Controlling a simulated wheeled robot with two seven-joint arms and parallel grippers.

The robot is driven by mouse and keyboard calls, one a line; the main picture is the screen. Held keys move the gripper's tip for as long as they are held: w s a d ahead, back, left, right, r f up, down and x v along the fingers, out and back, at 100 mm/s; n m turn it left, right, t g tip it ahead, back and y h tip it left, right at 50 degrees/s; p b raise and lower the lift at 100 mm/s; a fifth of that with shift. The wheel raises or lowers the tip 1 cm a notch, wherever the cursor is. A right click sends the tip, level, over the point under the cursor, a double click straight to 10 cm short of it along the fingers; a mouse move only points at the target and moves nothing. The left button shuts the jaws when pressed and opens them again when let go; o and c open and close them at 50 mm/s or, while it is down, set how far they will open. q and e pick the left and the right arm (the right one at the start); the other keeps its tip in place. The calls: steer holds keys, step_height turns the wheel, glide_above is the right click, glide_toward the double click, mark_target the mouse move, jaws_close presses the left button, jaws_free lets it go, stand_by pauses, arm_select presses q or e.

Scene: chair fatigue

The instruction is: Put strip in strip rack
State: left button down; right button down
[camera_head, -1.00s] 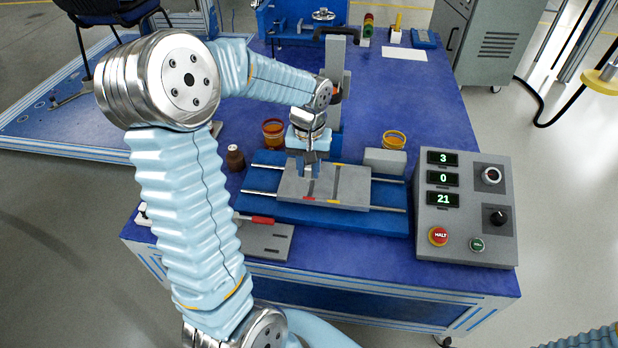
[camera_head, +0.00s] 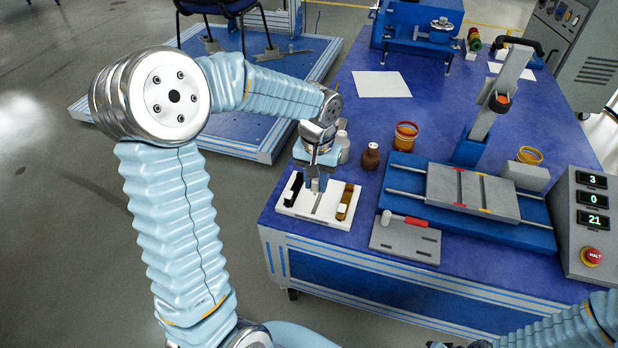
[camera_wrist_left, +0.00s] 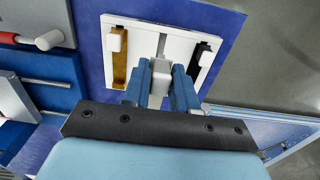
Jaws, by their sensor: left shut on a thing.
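The strip rack (camera_head: 285,211) is a white board on the near left of the blue table. It carries a black strip (camera_head: 293,189) on the left and a brown strip (camera_head: 348,202) on the right, each with a white block. My left gripper (camera_head: 315,186) is over the rack's middle, between these strips. In the left wrist view my left gripper (camera_wrist_left: 160,88) is shut on a pale block (camera_wrist_left: 160,72), apparently a strip's grip. A thin grey line (camera_wrist_left: 161,45) runs on from it along the rack's middle; I cannot tell whether it is strip or slot. My right gripper is out of view.
A grey plate with a red-handled tool (camera_head: 405,220) lies right of the rack. Beyond are a blue fixture (camera_head: 398,185) with a grey block, a brown bottle (camera_head: 371,156), a white bottle (camera_head: 343,147) and an amber jar (camera_head: 405,136). The table's left edge is close.

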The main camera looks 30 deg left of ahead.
arm_select(q)
steer(key=shift+s+a, duration=0.1)
steer(key=shift+a, duration=0.05)
steer(key=shift+f+b, duration=2.2)
steer(key=shift+f, duration=0.7)
steer(key=shift+f+b, duration=0.85)
steer(key=shift+f, duration=0.3)
steer(key=c, duration=0.8)
jaws_free()
steer(key=shift+r, duration=0.1)
